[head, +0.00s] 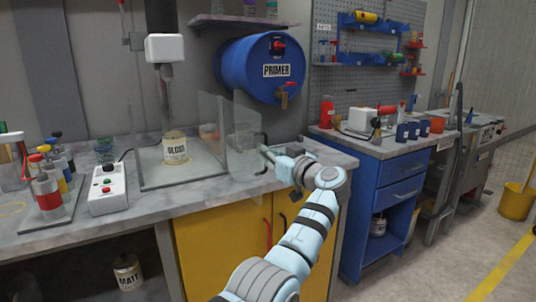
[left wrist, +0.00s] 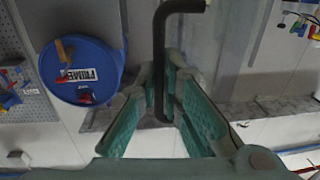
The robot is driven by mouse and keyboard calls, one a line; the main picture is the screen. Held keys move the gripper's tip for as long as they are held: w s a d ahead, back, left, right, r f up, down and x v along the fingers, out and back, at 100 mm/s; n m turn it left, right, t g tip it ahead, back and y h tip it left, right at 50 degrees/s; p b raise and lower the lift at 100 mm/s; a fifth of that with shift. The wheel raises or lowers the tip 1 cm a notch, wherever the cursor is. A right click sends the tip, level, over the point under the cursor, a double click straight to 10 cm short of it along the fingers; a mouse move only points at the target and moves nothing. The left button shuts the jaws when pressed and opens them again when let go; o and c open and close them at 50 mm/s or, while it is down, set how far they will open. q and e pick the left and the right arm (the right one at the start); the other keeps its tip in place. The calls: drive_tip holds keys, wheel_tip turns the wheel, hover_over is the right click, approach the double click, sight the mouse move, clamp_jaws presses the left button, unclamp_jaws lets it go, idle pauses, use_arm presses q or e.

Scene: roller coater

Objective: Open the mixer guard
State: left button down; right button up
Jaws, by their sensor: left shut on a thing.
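The mixer has a white head (head: 165,48) above a can labelled GLOSS (head: 175,150) on a pale base. A clear guard panel (head: 240,158) with a black handle (head: 263,138) stands to the right of the can. My left gripper (head: 266,152) is at this handle. In the left wrist view, the dark bent bar of the handle (left wrist: 159,60) runs down between the green-lined fingers of my left gripper (left wrist: 163,88), which are shut on it. The panel's exact angle is hard to tell because it is transparent. My right gripper is out of view.
A control box (head: 108,190) with buttons and several colored containers stand on the bench to the left. A blue PRIMER drum (head: 245,68) is on the wall behind the guard. A blue cabinet (head: 388,195) stands to the right. Bare bench top (head: 215,190) lies in front of the guard.

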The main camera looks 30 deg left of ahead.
use_arm(q)
drive_tip(key=c, duration=1.8)
unclamp_jaws()
drive_tip(key=shift+w+d+f, duration=0.1)
drive_tip(key=shift+d+f, duration=0.05)
drive_tip(key=shift+f, duration=0.1)
drive_tip(key=shift+o, duration=0.4)
drive_tip(key=shift+r, duration=0.1)
drive_tip(key=v, duration=0.7)
drive_tip(key=shift+d, duration=0.15)
